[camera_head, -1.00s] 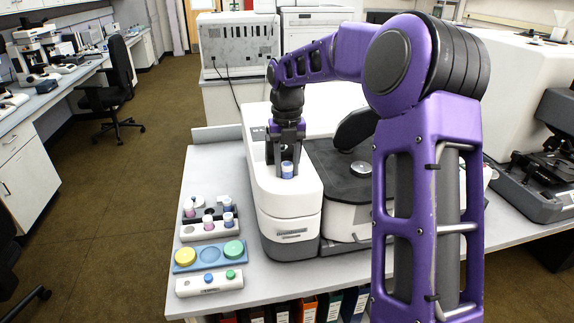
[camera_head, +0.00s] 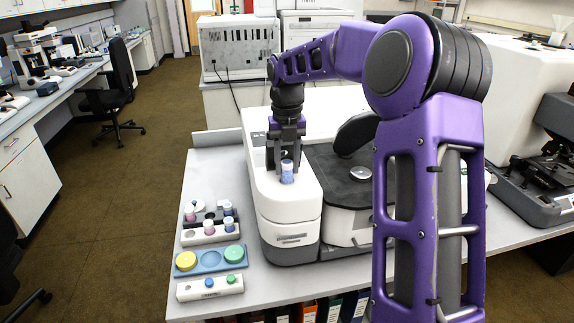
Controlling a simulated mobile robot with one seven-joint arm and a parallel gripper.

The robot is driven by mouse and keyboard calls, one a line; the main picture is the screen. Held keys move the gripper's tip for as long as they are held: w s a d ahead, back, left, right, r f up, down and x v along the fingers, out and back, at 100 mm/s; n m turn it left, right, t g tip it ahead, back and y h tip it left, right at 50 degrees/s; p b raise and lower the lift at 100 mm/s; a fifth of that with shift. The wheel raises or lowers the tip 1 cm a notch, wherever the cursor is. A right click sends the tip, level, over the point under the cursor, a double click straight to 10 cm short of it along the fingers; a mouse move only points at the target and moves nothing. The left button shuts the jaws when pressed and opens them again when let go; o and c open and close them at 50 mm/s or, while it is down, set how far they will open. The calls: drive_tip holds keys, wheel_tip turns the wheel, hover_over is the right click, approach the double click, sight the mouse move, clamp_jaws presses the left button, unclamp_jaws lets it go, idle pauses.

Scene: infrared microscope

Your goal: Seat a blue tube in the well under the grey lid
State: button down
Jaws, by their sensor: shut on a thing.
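My gripper (camera_head: 287,163) is over the white front housing of the microscope, pointing down. It is shut on a small blue tube (camera_head: 287,176) with a paler top. I cannot tell whether the tube's base touches the housing. No open well can be made out.
The white microscope (camera_head: 290,215) has a dark stage with a silvery disc (camera_head: 360,174). A blue tray (camera_head: 211,268) holds a yellow lid (camera_head: 186,261) and a green lid (camera_head: 234,254), its middle recess empty. A white strip (camera_head: 210,289) lies in front.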

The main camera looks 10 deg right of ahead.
drive_tip(key=shift+r, duration=0.8)
drive_tip(key=shift+f+b, duration=0.65)
drive_tip(key=shift+f, duration=1.3)
idle(1.7)
drive_tip(key=shift+r+p, duration=0.65)
drive_tip(key=shift+r, duration=0.3)
drive_tip(key=shift+r, duration=1)
drive_tip(key=shift+f, duration=0.3)
idle(1.3)
